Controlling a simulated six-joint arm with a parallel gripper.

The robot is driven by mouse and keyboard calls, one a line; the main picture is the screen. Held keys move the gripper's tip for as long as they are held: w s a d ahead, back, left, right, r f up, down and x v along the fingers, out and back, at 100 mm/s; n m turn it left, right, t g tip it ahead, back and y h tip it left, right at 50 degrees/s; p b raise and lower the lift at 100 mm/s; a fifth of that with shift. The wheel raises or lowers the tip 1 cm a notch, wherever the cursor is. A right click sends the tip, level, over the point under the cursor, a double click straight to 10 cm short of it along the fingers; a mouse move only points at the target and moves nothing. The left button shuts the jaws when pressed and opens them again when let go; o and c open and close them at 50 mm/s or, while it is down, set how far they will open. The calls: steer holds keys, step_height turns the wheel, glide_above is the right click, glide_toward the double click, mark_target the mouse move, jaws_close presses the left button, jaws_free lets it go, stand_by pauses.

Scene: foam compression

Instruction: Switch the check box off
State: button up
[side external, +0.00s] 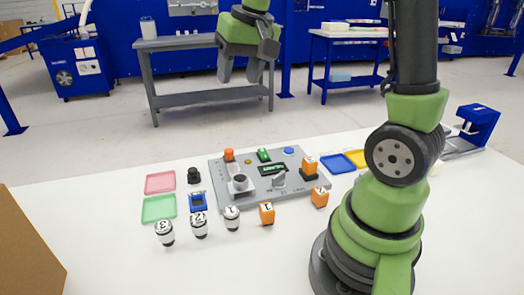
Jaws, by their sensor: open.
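A grey box with controls (258,194) lies on the white table and appears to be the check box. It carries a small display with green lit text (272,169), a grey knob (279,181), an orange button (228,155), a green part (263,155), a blue button (289,150) and a round metal holder (240,184). An orange block (309,167) sits at its right end on a dark base. The knob's exact setting is too small to read. My gripper (240,80) is open and empty, high above the table and well apart from the box.
White numbered cylinders (199,225) and orange cubes (267,213) stand in front of the box. A pink tray (160,182), green tray (158,208), black knob (193,176) and blue device (198,202) are left. Blue (336,164) and yellow trays (357,158) and a blue machine (480,122) are right.

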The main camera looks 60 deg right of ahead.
steer(key=w+d+f+m+g, duration=0.15)
steer(key=w+d+f, duration=0.25)
steer(key=d+f, duration=0.55)
steer(key=g, duration=0.2)
glide_above(264, 153)
step_height(264, 153, down, 7)
steer(key=shift+m, duration=0.35)
step_height(264, 153, down, 10)
steer(key=shift+r, duration=0.1)
